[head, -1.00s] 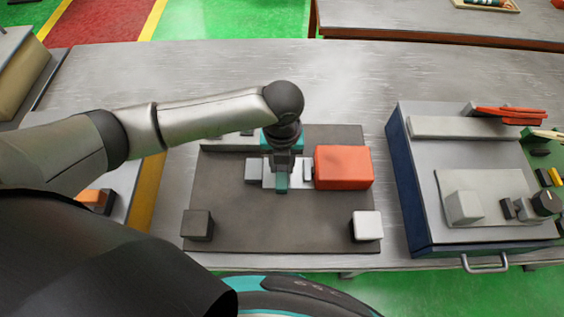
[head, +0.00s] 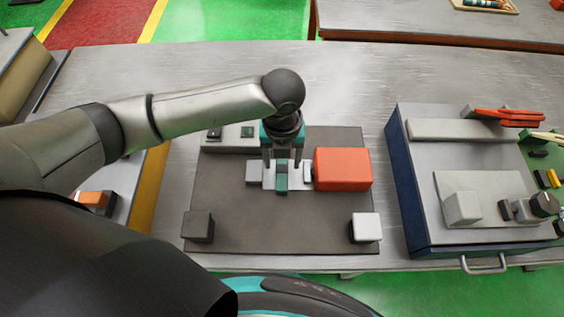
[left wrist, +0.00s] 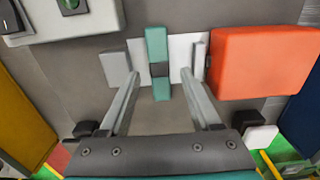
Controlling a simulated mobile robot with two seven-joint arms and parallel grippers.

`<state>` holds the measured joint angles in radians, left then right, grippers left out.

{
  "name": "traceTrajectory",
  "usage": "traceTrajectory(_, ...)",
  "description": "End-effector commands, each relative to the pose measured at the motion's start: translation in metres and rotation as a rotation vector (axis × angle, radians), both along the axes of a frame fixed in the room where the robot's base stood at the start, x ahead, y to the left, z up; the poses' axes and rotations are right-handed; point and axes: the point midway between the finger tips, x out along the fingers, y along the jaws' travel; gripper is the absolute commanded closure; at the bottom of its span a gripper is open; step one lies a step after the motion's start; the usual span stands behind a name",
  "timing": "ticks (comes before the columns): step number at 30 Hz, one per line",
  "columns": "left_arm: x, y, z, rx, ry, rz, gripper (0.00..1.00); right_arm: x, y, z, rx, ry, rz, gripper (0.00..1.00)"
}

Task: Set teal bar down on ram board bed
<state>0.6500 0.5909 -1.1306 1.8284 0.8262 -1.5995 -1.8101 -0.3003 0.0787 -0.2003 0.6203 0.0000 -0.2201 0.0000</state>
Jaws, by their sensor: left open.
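The teal bar (head: 281,178) lies across the pale bed (head: 270,176) of the ram board (head: 275,225), between a grey block on its left and a small upright plate on its right. In the left wrist view the teal bar (left wrist: 157,52) has a dark band around its middle, and the white bed (left wrist: 178,48) shows on both sides of it. My left gripper (head: 282,163) is above the bar with its fingers spread. In the left wrist view its two fingers (left wrist: 158,76) stand apart on either side of the bar, not touching it. My right gripper is not seen.
An orange-red block (head: 342,169) stands right beside the bed. A dark block (head: 198,225) and a white block (head: 366,227) sit at the board's front corners. A grey control box (head: 232,138) is behind. A blue-sided case (head: 405,185) stands to the right.

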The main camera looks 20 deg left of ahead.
Motion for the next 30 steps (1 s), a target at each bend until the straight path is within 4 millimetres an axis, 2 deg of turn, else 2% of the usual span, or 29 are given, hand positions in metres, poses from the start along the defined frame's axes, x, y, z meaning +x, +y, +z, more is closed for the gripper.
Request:
traceTrajectory(1, 0.001, 0.0, 0.015, -0.001, -0.003, -0.001, 0.36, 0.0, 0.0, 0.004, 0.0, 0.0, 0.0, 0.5)
traceTrajectory(6, 0.001, 0.0, 0.052, -0.001, -0.003, -0.001, 0.36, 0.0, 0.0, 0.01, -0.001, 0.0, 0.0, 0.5)
traceTrajectory(12, 0.0, 0.0, 0.082, 0.0, -0.001, -0.001, 0.36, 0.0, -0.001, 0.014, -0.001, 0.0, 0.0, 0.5)
traceTrajectory(18, 0.0, 0.0, 0.092, 0.001, 0.0, 0.001, 0.36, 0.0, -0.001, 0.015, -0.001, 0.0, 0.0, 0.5)
traceTrajectory(30, 0.0, 0.0, 0.091, 0.001, 0.001, 0.001, 0.36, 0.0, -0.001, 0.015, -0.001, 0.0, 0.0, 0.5)
